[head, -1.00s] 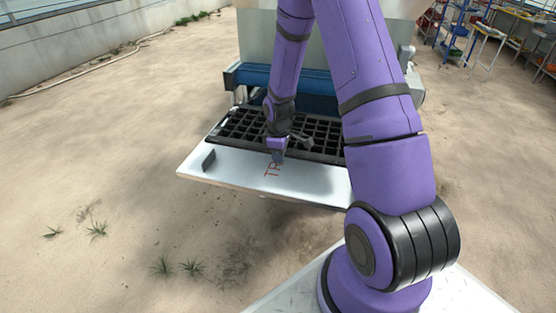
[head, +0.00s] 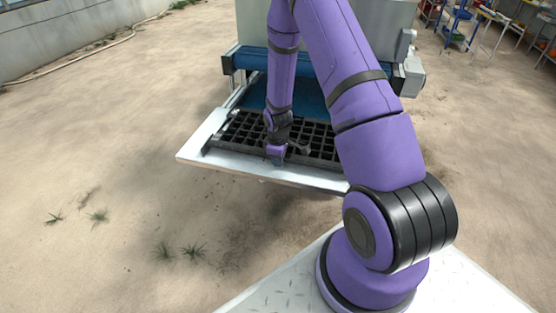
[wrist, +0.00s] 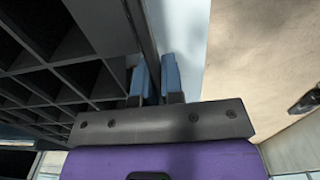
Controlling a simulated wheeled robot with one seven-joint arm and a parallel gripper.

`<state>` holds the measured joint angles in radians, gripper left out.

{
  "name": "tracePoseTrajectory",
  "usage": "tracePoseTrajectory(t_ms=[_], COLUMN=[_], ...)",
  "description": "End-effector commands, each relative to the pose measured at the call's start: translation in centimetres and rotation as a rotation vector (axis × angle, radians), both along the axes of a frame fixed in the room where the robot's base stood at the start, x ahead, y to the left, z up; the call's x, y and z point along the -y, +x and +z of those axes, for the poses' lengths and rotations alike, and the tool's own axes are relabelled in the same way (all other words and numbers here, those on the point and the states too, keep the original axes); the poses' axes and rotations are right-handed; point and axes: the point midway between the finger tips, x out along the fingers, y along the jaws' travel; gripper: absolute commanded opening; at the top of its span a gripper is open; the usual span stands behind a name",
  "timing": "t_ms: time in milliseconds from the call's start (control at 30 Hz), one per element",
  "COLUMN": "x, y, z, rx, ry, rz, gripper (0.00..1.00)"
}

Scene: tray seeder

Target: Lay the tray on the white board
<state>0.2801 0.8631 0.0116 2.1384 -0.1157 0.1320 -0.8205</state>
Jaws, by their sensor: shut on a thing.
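The tray (head: 235,152) is black with a grid of square cells. In the head view it lies over the white board (head: 200,140), close to the board's front edge; whether its underside touches the board all over I cannot tell. My gripper (head: 276,158) is at the middle of the tray's near edge. In the wrist view, the gripper's blue fingers (wrist: 155,78) stand either side of the tray's rim (wrist: 138,25), shut on it. Cells of the tray show at left, and a strip of white board (wrist: 184,25) shows beyond the rim. My arm hides the tray's right part.
A machine with a blue belt (head: 290,95) stands behind the board. A pale panel (head: 355,35) rises above the belt. Sandy open floor (head: 110,130) lies to the left. Shelves with blue frames (head: 458,25) stand far back right.

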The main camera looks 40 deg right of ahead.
Motion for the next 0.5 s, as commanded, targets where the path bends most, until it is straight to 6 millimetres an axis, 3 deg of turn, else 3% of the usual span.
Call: tracePoseTrajectory(t_ms=[133, 267, 500], x=[0.0, -0.01, -0.01], y=[-0.01, -0.02, -0.01], z=[-0.27, -0.27, -0.25], rx=[0.0, 0.0, -0.001], ry=[0.0, 0.0, 0.001], rz=[0.0, 0.0, 0.0], gripper=[0.0, 0.33, 0.34])
